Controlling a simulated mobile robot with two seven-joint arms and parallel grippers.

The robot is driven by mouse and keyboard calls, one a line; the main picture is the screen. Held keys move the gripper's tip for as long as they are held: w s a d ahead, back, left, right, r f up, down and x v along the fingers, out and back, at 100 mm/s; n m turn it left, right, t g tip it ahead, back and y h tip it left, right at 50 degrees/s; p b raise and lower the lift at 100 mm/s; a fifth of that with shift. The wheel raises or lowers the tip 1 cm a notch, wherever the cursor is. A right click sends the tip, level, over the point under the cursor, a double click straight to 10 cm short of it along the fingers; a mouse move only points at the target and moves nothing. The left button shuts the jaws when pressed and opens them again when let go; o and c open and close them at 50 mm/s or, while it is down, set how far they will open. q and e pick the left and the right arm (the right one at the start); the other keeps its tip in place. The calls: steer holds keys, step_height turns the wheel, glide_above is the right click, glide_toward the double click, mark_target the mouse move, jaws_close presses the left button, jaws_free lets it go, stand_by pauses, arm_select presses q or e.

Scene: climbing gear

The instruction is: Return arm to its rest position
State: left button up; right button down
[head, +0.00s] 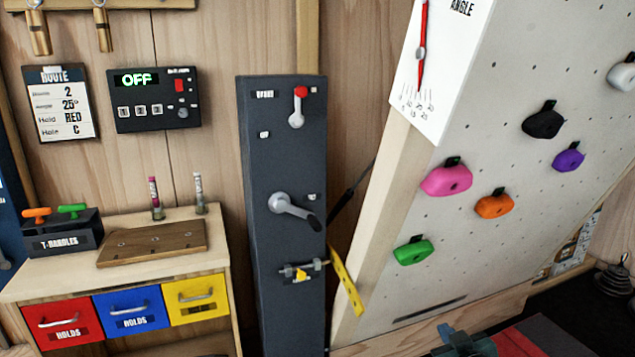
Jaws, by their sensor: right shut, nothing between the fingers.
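My right gripper (462,342) shows only in part at the bottom edge of the head view, right of centre. It is shut and empty, low in front of the climbing wall (480,270) and apart from the holds. The rest of the right arm is cut off by the frame. My left gripper is not in view.
A dark control column (285,150) with a grey crank (292,207) and a red-tipped lever (298,105) stands in the middle. Left is a wooden cabinet (50,280) with red, blue and yellow drawers. A panel (155,99) reads OFF. A red mat (545,340) lies lower right.

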steer(key=s+a+f+g+y, duration=0.1)
steer(key=s+a+f, duration=0.2)
steer(key=s, duration=0.6)
steer(key=s+a+f+g+y, duration=0.1)
steer(key=s+a+f, duration=0.3)
steer(key=s, duration=0.6)
steer(key=s+a+f+g, duration=0.2)
steer(key=s+a+f, duration=0.2)
steer(key=s, duration=0.6)
steer(key=shift+s+a+f+m+y, duration=0.15)
steer(key=shift+a+f+m+y, duration=0.2)
steer(key=shift+a, duration=0.6)
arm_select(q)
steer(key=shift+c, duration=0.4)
arm_select(e)
steer(key=shift+r, duration=0.1)
